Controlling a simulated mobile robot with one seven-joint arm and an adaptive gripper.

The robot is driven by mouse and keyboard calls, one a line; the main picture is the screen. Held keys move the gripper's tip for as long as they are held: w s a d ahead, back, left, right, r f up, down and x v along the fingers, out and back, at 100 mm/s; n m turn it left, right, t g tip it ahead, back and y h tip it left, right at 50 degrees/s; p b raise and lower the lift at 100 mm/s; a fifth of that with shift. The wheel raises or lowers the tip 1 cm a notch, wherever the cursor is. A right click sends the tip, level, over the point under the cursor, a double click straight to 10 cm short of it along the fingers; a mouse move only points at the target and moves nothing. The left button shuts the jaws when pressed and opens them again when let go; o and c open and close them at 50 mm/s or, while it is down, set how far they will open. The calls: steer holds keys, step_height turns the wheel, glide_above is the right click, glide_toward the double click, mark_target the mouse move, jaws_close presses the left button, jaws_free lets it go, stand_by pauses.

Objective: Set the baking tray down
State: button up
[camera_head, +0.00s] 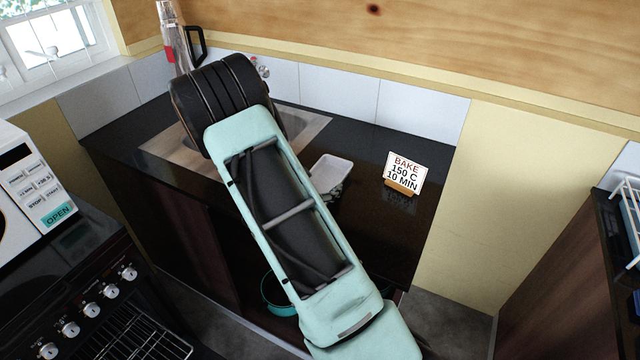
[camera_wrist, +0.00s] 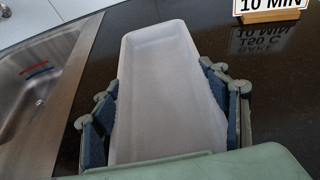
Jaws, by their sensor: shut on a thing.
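The baking tray is a pale grey-white, shallow rectangular dish (camera_wrist: 168,110), lying lengthwise between the fingers in the wrist view. Part of it (camera_head: 332,170) shows beside my arm in the head view, over the dark countertop (camera_head: 360,150). My gripper (camera_wrist: 160,84) is shut on the tray, with blue finger pads along both long sides. The tray looks level and empty. Whether its underside touches the countertop or hangs just above it, I cannot tell. My arm hides most of the gripper in the head view.
A steel sink (camera_wrist: 35,75) lies left of the tray. A sign reading "BAKE 150 C 10 MIN" (camera_head: 405,173) stands to its right. Dark countertop between them is clear. An oven (camera_head: 90,300) and a microwave (camera_head: 30,190) are at left; a teal bowl (camera_head: 278,296) is below.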

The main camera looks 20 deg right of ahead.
steer(key=shift+f, duration=0.15)
steer(key=o, duration=1.3)
steer(key=shift+r, duration=0.2)
steer(key=v, duration=1.2)
steer(key=shift+b, duration=0.4)
steer(key=shift+r, duration=0.1)
